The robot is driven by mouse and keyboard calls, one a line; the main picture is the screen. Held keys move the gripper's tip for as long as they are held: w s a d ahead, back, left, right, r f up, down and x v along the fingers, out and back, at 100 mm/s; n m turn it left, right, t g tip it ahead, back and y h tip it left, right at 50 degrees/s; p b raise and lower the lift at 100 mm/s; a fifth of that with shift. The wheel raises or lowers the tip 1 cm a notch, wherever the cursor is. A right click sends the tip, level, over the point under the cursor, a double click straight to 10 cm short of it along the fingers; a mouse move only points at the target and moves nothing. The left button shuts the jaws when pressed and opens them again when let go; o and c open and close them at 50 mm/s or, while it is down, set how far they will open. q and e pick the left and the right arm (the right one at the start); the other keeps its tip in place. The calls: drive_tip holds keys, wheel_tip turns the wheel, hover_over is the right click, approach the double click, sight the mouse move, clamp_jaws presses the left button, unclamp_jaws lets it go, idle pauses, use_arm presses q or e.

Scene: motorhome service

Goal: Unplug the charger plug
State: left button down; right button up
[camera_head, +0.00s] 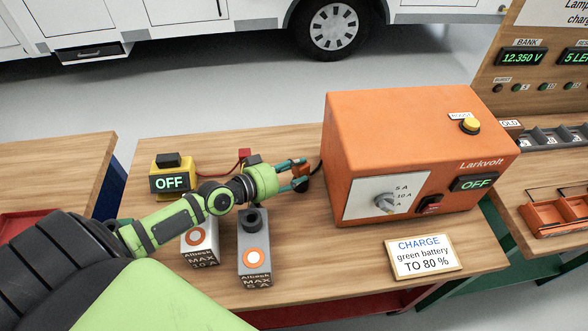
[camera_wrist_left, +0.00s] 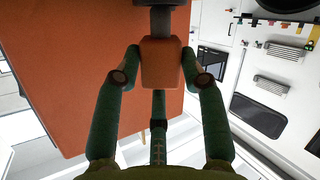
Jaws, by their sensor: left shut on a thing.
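The orange charger (camera_head: 420,120), marked Larkvolt, stands on the wooden table with its small display reading OFF. My left gripper (camera_head: 299,172) is just left of the charger's side and is shut on an orange plug (camera_head: 301,171). The charger's orange wall (camera_wrist_left: 90,70) fills the left of that view. What the plug sits in is hidden by the gripper. My right gripper is not in view.
A yellow box (camera_head: 169,178) reading OFF stands behind my left arm, with a red lead (camera_head: 222,168). A charge sign (camera_head: 423,256) lies at the front right.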

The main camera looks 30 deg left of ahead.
use_arm(q)
drive_tip(key=shift+f, duration=0.1)
drive_tip(key=shift+f+b, duration=0.75)
drive_tip(key=shift+b, duration=0.15)
drive_tip(key=shift+r+p, duration=0.5)
drive_tip(key=shift+p, duration=0.15)
drive_tip(key=shift+r+p, duration=0.6)
drive_tip(key=shift+r, duration=0.1)
drive_tip(key=shift+r, duration=0.1)
drive_tip(key=shift+r+p, duration=0.25)
drive_tip(key=shift+p, duration=0.05)
drive_tip(key=shift+f+b, duration=1.4)
drive_tip(key=shift+f, duration=0.1)
idle(0.4)
